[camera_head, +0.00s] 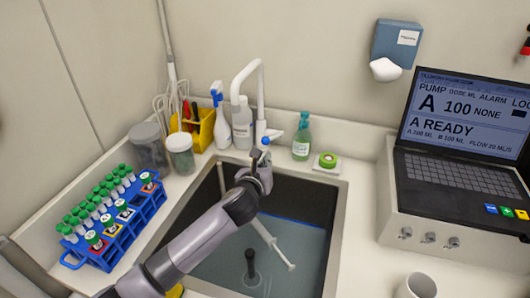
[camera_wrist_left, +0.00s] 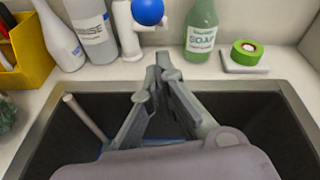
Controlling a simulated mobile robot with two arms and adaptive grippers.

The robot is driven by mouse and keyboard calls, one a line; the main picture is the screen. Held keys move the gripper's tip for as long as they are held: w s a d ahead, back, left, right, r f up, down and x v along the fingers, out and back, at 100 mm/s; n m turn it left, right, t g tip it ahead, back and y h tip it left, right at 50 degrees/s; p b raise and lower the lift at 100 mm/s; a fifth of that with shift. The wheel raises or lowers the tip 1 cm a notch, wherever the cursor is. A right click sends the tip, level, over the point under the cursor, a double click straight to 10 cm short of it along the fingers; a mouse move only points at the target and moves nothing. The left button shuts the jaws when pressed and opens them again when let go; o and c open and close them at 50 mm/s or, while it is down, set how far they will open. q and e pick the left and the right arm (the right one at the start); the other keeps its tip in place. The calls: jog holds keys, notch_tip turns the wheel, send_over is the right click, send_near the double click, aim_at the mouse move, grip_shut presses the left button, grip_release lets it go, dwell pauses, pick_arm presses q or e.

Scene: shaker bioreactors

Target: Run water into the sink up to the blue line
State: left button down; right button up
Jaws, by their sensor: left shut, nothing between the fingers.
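The sink (camera_head: 341,225) is a dark basin with grey-blue water (camera_head: 305,250) in it. A blue line (camera_head: 300,222) shows on its back wall, close to the water's edge; I cannot tell the exact gap. The white tap (camera_head: 262,90) stands behind the sink, with a blue ball knob (camera_head: 265,141). The knob also shows in the left wrist view (camera_wrist_left: 148,12). I see no clear stream from the spout. My left gripper (camera_head: 262,158) is shut and empty, just below and in front of the knob; its fingertips (camera_wrist_left: 165,62) point toward the tap base. My right gripper is out of view.
A black plug-like piece (camera_head: 250,262) and a pale rod (camera_head: 270,243) are in the sink. A spray bottle (camera_head: 221,120), a rinse bottle (camera_head: 242,128) and a green soap bottle (camera_head: 301,140) stand behind. A blue tube rack (camera_head: 122,238) is left, a laptop (camera_head: 465,115) right.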

pick_arm(q)
jog(key=shift+w+r, duration=0.25)
jog(key=shift+r, duration=0.25)
jog(key=shift+w+r, duration=0.25)
jog(key=shift+r, duration=0.25)
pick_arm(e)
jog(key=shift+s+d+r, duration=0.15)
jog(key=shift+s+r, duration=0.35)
